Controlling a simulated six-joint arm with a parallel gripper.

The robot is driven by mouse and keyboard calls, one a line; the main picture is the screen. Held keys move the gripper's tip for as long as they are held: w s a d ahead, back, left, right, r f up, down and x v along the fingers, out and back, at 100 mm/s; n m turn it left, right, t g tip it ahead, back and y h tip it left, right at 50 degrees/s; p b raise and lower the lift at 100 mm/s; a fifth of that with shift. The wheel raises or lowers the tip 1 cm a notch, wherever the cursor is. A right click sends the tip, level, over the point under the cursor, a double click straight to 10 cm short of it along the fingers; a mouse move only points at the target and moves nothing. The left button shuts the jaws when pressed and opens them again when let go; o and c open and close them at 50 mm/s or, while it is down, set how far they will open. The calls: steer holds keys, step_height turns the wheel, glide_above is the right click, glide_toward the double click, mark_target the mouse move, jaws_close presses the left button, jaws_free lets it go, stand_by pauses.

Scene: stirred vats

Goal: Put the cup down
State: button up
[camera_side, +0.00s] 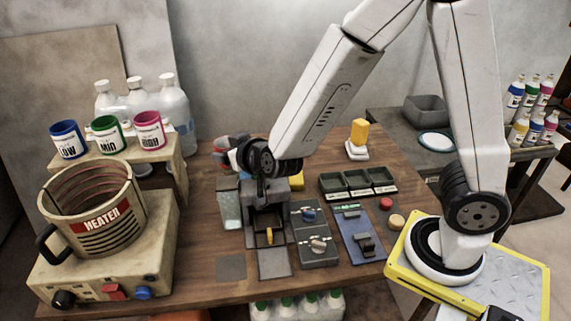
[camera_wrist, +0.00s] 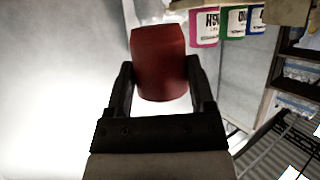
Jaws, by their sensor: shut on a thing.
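My gripper (camera_wrist: 160,78) is shut on a dark red cup (camera_wrist: 158,55), with one finger on each side of it in the wrist view. In the side view my gripper (camera_side: 240,158) is above the back left part of the wooden table, behind the grey machine with a yellow lever (camera_side: 268,236). A reddish part of the cup shows there beside the wrist, mostly hidden by it. I cannot tell how far the cup is above the table.
Left stands a heater pot (camera_side: 96,218) on a beige base. Dark trays (camera_side: 357,184) and control panels (camera_side: 316,240) fill the right. A bare strip of table (camera_side: 205,205) shows left of the machine.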

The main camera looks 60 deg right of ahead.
steer(key=s+a+f+n+y, duration=0.2)
steer(key=s+a+f+y, duration=0.1)
steer(key=s+a+f, duration=0.4)
steer(key=shift+s+a+f+n+t, duration=0.3)
steer(key=shift+s+a+f, duration=0.05)
steer(key=shift+a+f, duration=1.4)
steer(key=shift+f, duration=0.1)
steer(key=shift+f, duration=2.8)
steer(key=shift+f, duration=1.9)
steer(key=shift+f, duration=0.2)
steer(key=o, duration=1.2)
steer(key=shift+c, duration=0.2)
